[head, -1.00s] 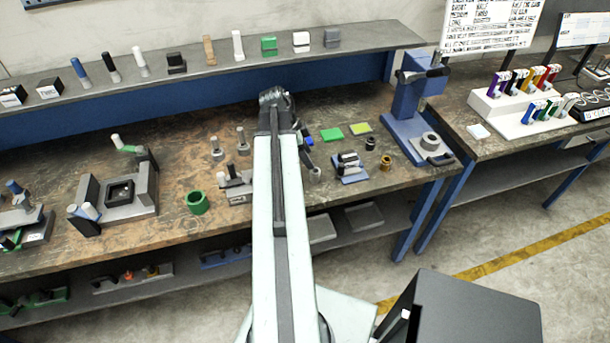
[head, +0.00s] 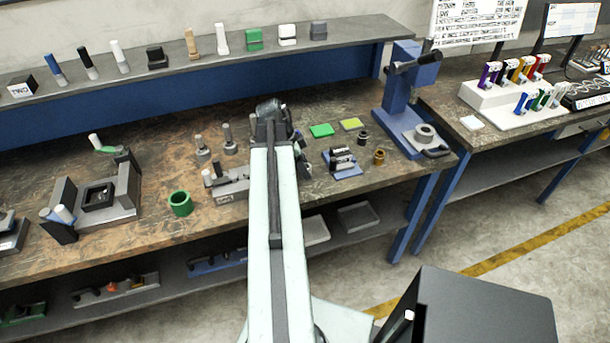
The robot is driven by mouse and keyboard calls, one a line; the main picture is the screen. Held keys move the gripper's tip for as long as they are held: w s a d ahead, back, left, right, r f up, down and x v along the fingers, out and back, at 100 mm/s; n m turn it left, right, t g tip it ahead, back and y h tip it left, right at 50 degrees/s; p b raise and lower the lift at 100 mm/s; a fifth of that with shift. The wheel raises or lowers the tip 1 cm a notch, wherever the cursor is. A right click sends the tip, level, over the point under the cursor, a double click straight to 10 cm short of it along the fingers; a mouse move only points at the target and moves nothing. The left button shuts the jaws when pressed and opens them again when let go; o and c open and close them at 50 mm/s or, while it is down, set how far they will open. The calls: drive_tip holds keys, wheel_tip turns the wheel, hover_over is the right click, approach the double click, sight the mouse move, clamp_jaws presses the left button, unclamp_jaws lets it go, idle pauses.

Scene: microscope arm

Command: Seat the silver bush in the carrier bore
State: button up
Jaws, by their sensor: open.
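My arm reaches over the bench, and its wrist end (head: 270,112) covers part of the bench middle. My gripper (head: 297,140) is mostly hidden behind the arm; its fingertips and any gap between them cannot be made out. A small grey cylinder, possibly the silver bush (head: 304,168), shows only in part at the arm's right edge. A blue plate with a grey and black block (head: 342,160), possibly the carrier, lies right of the arm. Its bore cannot be made out. A black bush (head: 363,138) and a brass bush (head: 379,157) stand to its right.
A blue press (head: 404,100) with a grey ring (head: 424,134) on its base stands at the bench's right end. Green (head: 321,130) and yellow-green (head: 351,124) pads lie behind the plate. A green ring (head: 180,203) and a grey fixture (head: 105,195) are on the left. A shelf (head: 200,55) runs behind.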

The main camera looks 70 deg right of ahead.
clamp_jaws()
drive_tip(key=shift+r, duration=0.1)
